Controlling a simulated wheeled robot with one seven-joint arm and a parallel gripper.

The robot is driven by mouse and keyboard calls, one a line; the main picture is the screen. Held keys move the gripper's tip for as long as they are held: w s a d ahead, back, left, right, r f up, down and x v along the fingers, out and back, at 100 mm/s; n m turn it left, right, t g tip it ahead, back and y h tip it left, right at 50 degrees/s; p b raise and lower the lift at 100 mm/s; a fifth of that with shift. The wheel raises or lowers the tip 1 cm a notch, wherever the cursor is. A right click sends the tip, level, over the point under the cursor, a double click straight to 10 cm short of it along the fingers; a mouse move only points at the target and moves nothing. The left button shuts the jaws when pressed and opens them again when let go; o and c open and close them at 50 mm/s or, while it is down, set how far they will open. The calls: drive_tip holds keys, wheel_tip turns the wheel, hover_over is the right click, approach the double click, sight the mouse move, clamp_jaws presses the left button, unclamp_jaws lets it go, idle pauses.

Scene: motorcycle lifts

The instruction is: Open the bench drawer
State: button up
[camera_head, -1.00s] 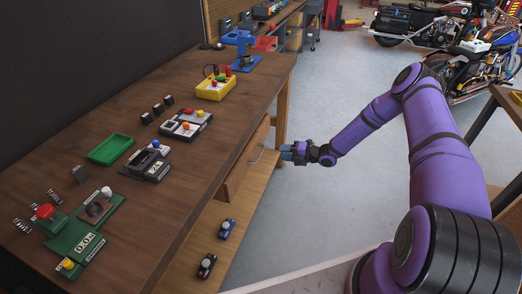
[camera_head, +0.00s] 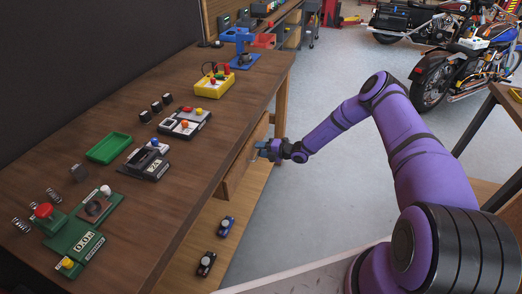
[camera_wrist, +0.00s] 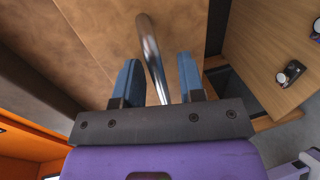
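The wooden bench (camera_head: 150,215) runs along the left in the head view. Its drawer (camera_head: 240,168) is under the top on the right side, and its front looks flush or nearly so. The drawer's metal bar handle (camera_wrist: 150,48) shows in the wrist view. My gripper (camera_head: 263,147) is at the drawer front. In the wrist view my gripper (camera_wrist: 158,85) is open, with its two blue fingers on either side of the handle. A gap shows between the handle and each finger. I cannot tell how deep the handle sits between the fingers.
A lower shelf (camera_head: 195,240) under the drawer holds two small devices (camera_head: 225,227). The bench top carries a green tray (camera_head: 108,148), a yellow box (camera_head: 214,85) and several other devices. Motorcycles (camera_head: 465,65) stand at the back right. The floor (camera_head: 320,190) beside the bench is clear.

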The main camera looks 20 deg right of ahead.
drive_tip(key=shift+c, duration=0.2)
clamp_jaws()
drive_tip(key=f+v, duration=0.2)
drive_tip(key=v, duration=1.1)
drive_tip(key=d+f+v, duration=0.1)
drive_tip(key=f+v, duration=0.2)
drive_tip(key=v, duration=0.9)
drive_tip(key=shift+s+d, duration=0.3)
drive_tip(key=shift+s, duration=0.2)
drive_tip(key=shift+f, duration=0.1)
drive_tip(key=shift+o, duration=0.2)
unclamp_jaws()
